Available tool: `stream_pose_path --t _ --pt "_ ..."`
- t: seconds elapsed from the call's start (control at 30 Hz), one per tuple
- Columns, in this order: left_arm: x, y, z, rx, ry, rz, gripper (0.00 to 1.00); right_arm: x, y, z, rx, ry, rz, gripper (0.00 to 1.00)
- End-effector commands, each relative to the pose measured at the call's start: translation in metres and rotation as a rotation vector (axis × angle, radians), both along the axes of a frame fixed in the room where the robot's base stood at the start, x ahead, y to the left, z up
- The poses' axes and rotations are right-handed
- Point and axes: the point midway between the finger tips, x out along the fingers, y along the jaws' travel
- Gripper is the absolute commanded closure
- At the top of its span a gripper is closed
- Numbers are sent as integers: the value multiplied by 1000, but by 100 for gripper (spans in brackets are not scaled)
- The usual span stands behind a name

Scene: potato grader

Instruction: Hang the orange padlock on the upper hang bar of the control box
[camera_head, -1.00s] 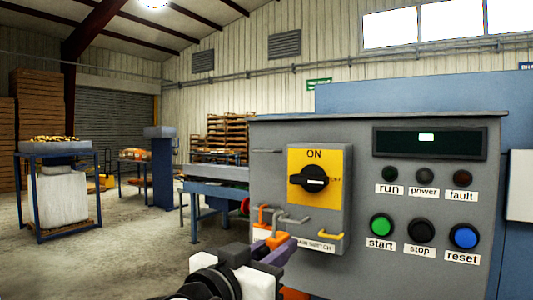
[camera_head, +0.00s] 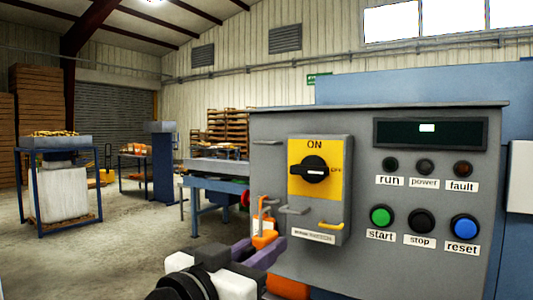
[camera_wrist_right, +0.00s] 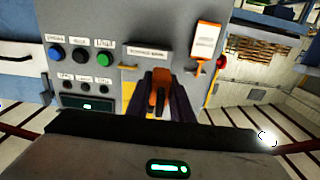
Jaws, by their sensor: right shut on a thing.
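The control box (camera_head: 430,270) is grey, with a yellow switch plate on its front. A short grey bar (camera_head: 266,143) sticks out high up, left of the plate. Another grey bar (camera_head: 292,210) is lower, near the plate's bottom corner. My right gripper (camera_head: 258,250) is shut on the orange padlock (camera_head: 264,240), below and left of the lower bar. The wrist view shows the padlock (camera_wrist_right: 158,88) between dark purple fingers; its shackle is not clear. It appears apart from the upper bar. My left gripper is not in view.
A separate orange piece with a white label (camera_wrist_right: 207,42) hangs beside the box's edge. A yellow handle (camera_head: 330,225) sticks out from the plate's bottom. Lit buttons (camera_head: 381,216) are at right. A conveyor (camera_head: 215,168) stands behind at left; the floor further left has free room.

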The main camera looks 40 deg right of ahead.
Motion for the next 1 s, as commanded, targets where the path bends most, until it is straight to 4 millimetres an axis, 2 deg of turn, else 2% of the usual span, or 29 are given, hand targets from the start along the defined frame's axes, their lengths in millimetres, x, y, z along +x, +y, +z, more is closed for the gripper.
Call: stream_pose_path --t 0.13,0.27,0.4,0.6,0.77,1.0 --pt "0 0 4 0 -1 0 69 3 -1 6 -3 -1 -1 100" --pt "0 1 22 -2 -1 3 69 20 -7 33 -14 -2 -10 100" --pt "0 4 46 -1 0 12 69 53 -21 74 -23 3 -18 100" --pt "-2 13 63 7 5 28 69 97 -41 115 -14 8 -10 100" --pt "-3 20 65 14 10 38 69 115 -50 125 -4 11 -1 100" --pt "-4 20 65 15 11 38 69 120 -61 124 -3 10 -1 100"
